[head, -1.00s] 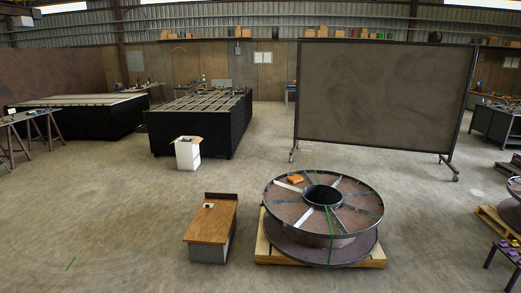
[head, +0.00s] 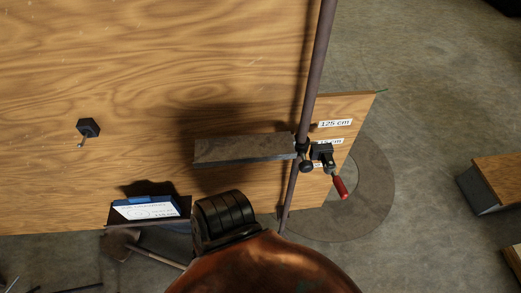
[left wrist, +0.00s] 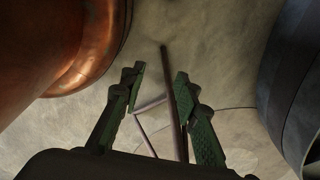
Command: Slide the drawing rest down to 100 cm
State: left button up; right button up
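The drawing rest is a grey ledge (head: 245,148) in the head view, joined on its right to a dark upright post (head: 318,60). A black clamp (head: 321,152) with a red handle (head: 340,187) sits at this joint. A "125 cm" label (head: 335,123) shows above the clamp; lower labels are partly hidden behind it, and I cannot read a 100 cm mark. My left gripper (left wrist: 160,85) is open in the left wrist view. A thin dark rod (left wrist: 168,85) shows between its fingers; I cannot tell its depth. My right gripper is not in view.
A wooden board (head: 150,60) fills the left of the head view, with a black knob (head: 88,127) on it. A small dark shelf below holds a blue-and-white card (head: 147,208). A wooden-topped box (head: 500,180) stands right. Open floor (head: 430,90) lies between.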

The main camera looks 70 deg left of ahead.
aim_at(252, 148)
jog(key=u, duration=1.85)
